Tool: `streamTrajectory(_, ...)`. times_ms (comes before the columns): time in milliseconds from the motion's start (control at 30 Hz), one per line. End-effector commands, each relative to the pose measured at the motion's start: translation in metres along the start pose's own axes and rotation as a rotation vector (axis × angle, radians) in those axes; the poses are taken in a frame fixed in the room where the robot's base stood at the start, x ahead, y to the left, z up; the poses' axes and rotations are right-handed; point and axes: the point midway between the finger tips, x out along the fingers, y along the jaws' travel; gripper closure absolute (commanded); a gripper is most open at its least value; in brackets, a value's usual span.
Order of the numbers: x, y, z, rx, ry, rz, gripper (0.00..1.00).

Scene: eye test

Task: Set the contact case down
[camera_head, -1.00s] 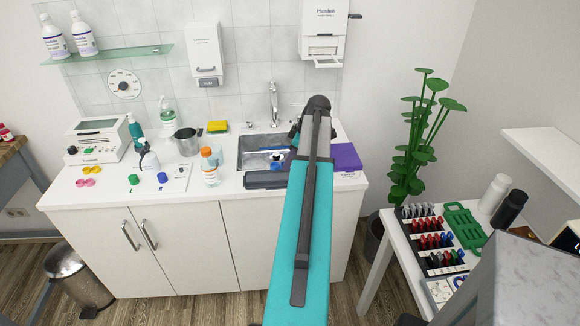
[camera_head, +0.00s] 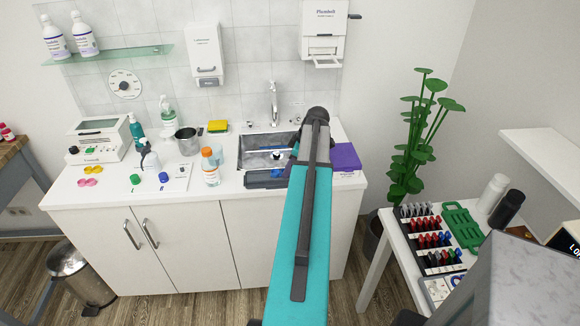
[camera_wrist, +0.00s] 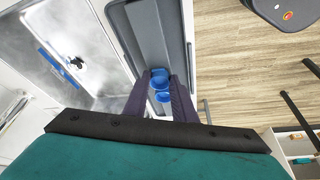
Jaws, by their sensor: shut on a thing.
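A blue contact case (camera_wrist: 160,77) with round lids shows between the two dark fingers of my gripper (camera_wrist: 159,86) in the wrist view. My gripper is shut on it. The case is over or in a long dark grey tray (camera_wrist: 149,33); I cannot tell whether it touches the bottom. In the head view a small blue bit of the case (camera_head: 277,173) shows at the tray (camera_head: 257,184), on the counter in front of the sink. My teal arm hides the tray's right part and my gripper there.
The steel sink (camera_head: 250,143) lies just behind the tray. A purple box (camera_head: 345,157) is right of my arm. An orange-capped bottle (camera_head: 210,168) stands to the left. Yellow and pink cases (camera_head: 88,183) lie at the far left. The counter's front left strip is clear.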

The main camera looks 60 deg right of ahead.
Motion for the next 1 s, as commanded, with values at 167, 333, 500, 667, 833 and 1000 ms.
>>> streamTrajectory(167,0.002,0.000,0.001,0.000,0.000,0.000,0.96)
streamTrajectory(333,0.003,0.000,0.001,0.000,0.000,0.000,0.59)
streamTrajectory(500,0.002,0.000,0.001,0.000,0.000,0.000,0.57)
streamTrajectory(667,0.002,0.000,0.000,0.000,0.000,0.000,0.57)
streamTrajectory(833,-0.002,0.000,-0.001,0.000,0.000,0.000,0.57)
streamTrajectory(1000,-0.013,0.001,0.000,0.000,0.000,0.001,0.57)
